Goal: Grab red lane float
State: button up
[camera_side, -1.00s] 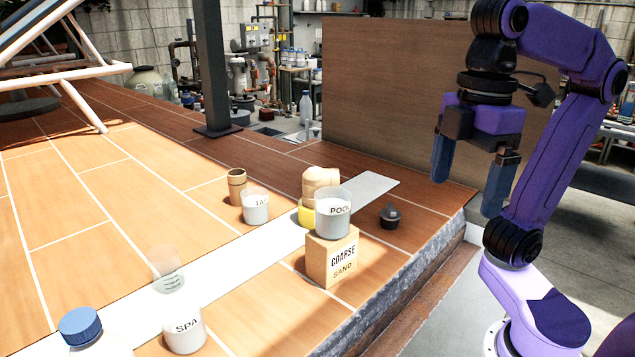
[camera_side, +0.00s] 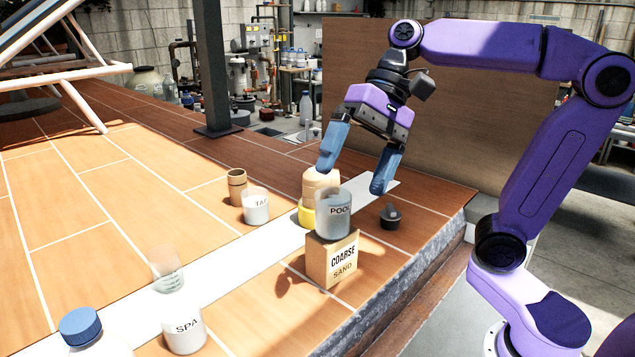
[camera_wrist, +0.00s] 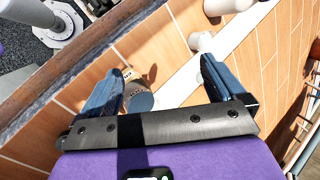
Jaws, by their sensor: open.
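I cannot make out a red lane float in either view. My gripper (camera_side: 352,178) is open and empty, pointing down above the right part of the deck. It also shows in the wrist view (camera_wrist: 162,65), with fingers spread wide. In the side view, the fingertips appear just above a grey beaker marked POOL (camera_side: 333,216), which stands on a box marked COARSE SAND (camera_side: 332,262). Behind the beaker is a beige rounded thing (camera_side: 318,180) with a yellow part (camera_side: 306,214) at its foot, partly hidden. A round blue-grey top (camera_wrist: 143,102) lies between the fingers in the wrist view.
A small dark weight (camera_side: 391,217) sits right of the box. A TAP cup (camera_side: 256,210) and a brown cup (camera_side: 237,187) stand to the left. A SPA cup (camera_side: 186,331), a clear cup (camera_side: 168,275) and a blue-capped bottle (camera_side: 82,328) stand in front.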

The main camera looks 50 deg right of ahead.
jog(key=w+d+r+m+t+y, duration=0.1)
jog(key=w+d+m+t, duration=0.8)
jog(key=w+m, duration=0.7)
jog(key=w+d+m+t+h, duration=0.1)
jog(key=d+m+t+h, duration=0.15)
jog(key=d+m, duration=0.55)
jog(key=w+d+m+t+h, duration=0.25)
jog(key=d+m, duration=0.35)
jog(key=d, duration=0.5)
jog(key=shift+g+h, duration=0.4)
jog(key=f, duration=1.1)
jog(key=s+f, duration=0.1)
jog(key=f, duration=0.5)
jog(key=shift+d+f, duration=0.25)
jog(key=shift+d, duration=0.1)
jog(key=shift+w+f, duration=0.15)
jog(key=shift+w, duration=0.05)
jog(key=x, duration=1.1)
jog(key=shift+w, duration=0.3)
jog(key=shift+d+r+x, duration=0.1)
jog(key=shift+x, duration=1.25)
jog(key=shift+d+r+x, duration=0.1)
jog(key=shift+x, duration=1.25)
jog(key=shift+w, duration=0.15)
